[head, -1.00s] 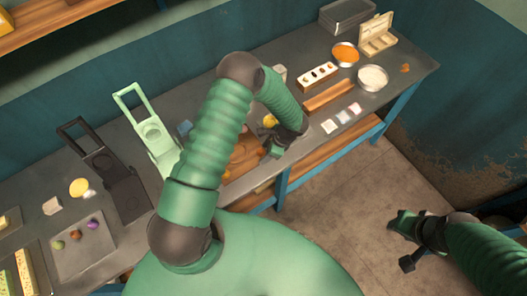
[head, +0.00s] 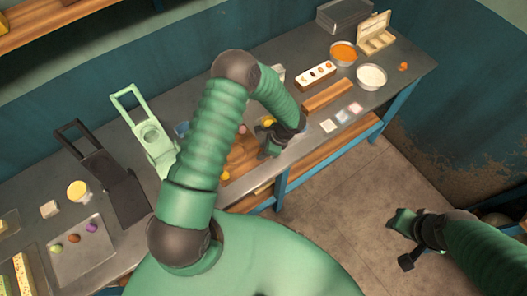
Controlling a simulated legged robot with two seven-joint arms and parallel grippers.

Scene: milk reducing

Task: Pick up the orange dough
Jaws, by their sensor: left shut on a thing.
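My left arm arches over the workbench, and my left gripper (head: 267,143) is at the bench's front edge, beside a wooden board (head: 243,158). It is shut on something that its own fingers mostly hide. A yellow-orange lump (head: 268,121) shows right at the gripper; I cannot tell whether it is the held thing or lies behind. A small orange piece (head: 403,66) lies at the far right end of the bench. Purple (head: 91,227), brown (head: 73,238) and green (head: 56,249) balls lie on a tray at the left. My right gripper (head: 405,240) is open and empty over the floor.
A light green press (head: 152,135) and a black press (head: 105,165) stand left of my arm. The floor in front is clear.

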